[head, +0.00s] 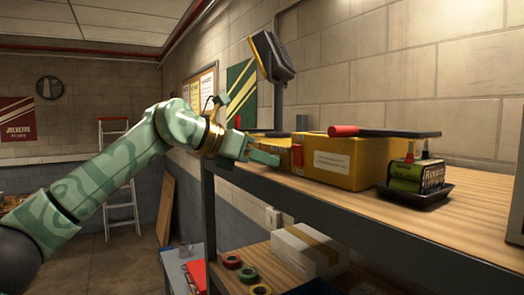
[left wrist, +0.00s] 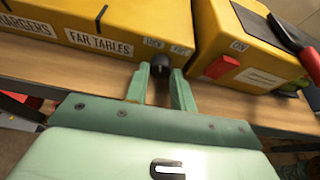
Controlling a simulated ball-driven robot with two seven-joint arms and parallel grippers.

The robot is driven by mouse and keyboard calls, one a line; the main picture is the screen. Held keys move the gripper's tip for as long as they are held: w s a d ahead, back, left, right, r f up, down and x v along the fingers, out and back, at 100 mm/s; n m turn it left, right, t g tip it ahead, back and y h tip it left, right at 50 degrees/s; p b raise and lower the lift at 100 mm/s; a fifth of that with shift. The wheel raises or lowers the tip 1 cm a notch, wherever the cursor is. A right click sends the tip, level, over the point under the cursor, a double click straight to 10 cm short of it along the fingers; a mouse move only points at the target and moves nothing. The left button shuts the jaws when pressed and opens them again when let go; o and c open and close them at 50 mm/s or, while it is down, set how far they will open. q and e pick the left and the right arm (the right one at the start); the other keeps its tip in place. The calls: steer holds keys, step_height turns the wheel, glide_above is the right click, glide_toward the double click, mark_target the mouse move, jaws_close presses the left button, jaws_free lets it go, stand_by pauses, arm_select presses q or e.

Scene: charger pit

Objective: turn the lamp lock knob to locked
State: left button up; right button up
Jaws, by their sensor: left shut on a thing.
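My left gripper (head: 268,156) reaches in from the left over the shelf edge, at the front of the yellow boxes. In the left wrist view its two green fingers (left wrist: 161,90) are shut on a small dark round knob (left wrist: 160,63) on the front of a long yellow box (left wrist: 100,30). Small labels (left wrist: 165,45) sit above the knob; their words are too small to read surely. The knob's pointing direction cannot be told. It is hidden in the head view. A dark lamp head (head: 273,57) stands on a post above the shelf. My right gripper is not in view.
On the wooden shelf (head: 450,217), a second yellow box (head: 345,160) has a red switch (left wrist: 222,67); a red-handled tool (head: 385,132) lies on top. A white carton (head: 305,250) and tape rolls sit below.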

arm_select(q)
steer(key=o, duration=0.7)
steer(key=shift+a, duration=0.1)
steer(key=shift+s+a+r+b, duration=0.15)
steer(key=shift+a+b, duration=0.15)
steer(key=shift+b, duration=0.05)
steer(key=b+v, duration=0.3)
steer(key=v, duration=1.2)
steer(key=shift+a+b, duration=0.3)
steer(key=shift+s+r, duration=0.1)
